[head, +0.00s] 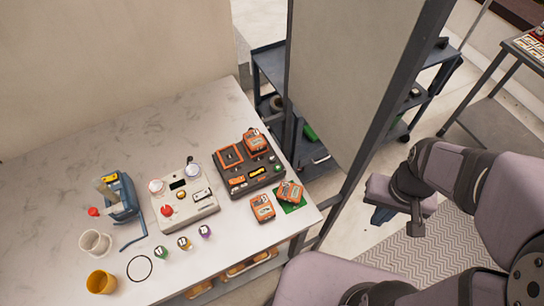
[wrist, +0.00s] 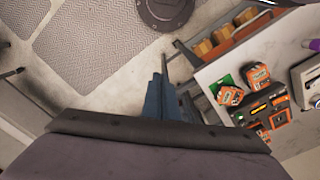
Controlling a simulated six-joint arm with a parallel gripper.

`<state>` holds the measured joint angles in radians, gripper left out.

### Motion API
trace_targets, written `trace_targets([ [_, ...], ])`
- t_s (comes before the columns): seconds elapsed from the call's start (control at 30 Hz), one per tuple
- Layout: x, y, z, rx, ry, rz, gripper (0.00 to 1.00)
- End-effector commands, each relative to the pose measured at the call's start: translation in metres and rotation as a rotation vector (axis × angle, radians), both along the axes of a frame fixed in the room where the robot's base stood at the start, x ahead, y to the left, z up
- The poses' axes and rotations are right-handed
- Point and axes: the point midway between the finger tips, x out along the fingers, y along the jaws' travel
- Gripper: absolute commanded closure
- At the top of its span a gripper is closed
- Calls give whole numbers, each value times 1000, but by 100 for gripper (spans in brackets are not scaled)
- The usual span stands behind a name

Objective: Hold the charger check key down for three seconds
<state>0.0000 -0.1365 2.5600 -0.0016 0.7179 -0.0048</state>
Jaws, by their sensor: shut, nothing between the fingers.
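The charger (head: 238,185) is a dark box near the right end of the white table. An orange battery (head: 255,142) sits at its back right, beside an orange-edged bay. Its front carries an orange part, a yellow-and-black part and small green and red spots; I cannot tell which one is the check key. The charger also shows at the right of the wrist view (wrist: 262,109). My gripper (head: 383,215) is off the table, well to the right of the charger, touching nothing. Its blue fingers (wrist: 160,94) are shut and empty in the wrist view.
Two orange batteries, one flat (head: 262,208) and one on a green mat (head: 294,207), lie in front of the charger. A beige control box (head: 184,206) stands left of it. A grey-framed panel (head: 350,90) rises behind, between table and blue cart (head: 268,62).

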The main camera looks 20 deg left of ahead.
Motion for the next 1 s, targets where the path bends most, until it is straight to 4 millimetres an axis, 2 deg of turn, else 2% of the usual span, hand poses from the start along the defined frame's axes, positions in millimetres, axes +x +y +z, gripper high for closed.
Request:
trace_targets([
  [0.77,0,1,0,0,0,4,100],
  [1.0,-7,18,0,-1,35,83,100],
])
